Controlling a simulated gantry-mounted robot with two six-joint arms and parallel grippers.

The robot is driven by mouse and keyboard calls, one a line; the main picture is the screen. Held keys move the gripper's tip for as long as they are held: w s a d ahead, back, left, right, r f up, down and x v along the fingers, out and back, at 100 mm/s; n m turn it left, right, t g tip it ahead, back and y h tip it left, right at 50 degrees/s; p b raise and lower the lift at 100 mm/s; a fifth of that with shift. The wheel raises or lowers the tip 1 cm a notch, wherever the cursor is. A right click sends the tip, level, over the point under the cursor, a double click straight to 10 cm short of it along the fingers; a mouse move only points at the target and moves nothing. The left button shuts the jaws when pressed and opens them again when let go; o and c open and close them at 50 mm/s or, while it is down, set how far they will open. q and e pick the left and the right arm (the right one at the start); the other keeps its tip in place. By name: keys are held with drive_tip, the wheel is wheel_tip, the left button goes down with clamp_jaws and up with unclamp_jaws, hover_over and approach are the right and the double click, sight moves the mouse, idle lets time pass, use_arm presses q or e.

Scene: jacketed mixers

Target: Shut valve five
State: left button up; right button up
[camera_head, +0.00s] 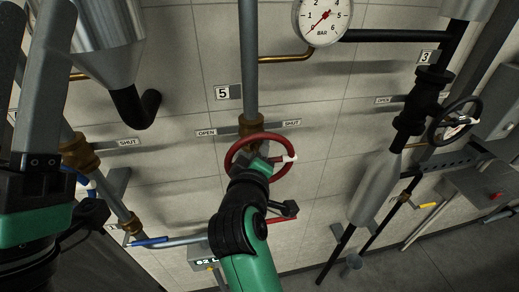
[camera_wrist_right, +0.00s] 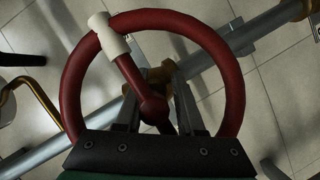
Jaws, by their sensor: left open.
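Valve five has a red handwheel (camera_head: 232,146) under a "5" plate (camera_head: 222,92), on a vertical grey pipe. An "OPEN" label (camera_head: 206,133) is to its left and a "SHUT" label (camera_head: 291,123) to its right. The wheel's white-sleeved spoke end points right, below "SHUT"; the wheel also fills the right wrist view (camera_wrist_right: 232,85). My right gripper (camera_wrist_right: 157,90) is at the wheel's middle, its fingers apart on either side of the red hub (camera_wrist_right: 154,108). Contact is unclear. My left gripper (camera_head: 30,40) is open and empty at far left.
A pressure gauge (camera_head: 322,20) is above right. A black handwheel (camera_head: 455,121) stands by plate "3" (camera_head: 426,57) at right. Below are a blue lever (camera_head: 149,241) and a red lever (camera_head: 282,220). A steel hopper (camera_head: 101,32) hangs upper left.

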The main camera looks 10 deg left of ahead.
drive_tip(key=shift+o, duration=1.3)
drive_tip(key=b+v, duration=0.2)
drive_tip(key=v, duration=0.9)
drive_tip(key=shift+s, duration=0.35)
drive_tip(key=shift+d+r, duration=0.1)
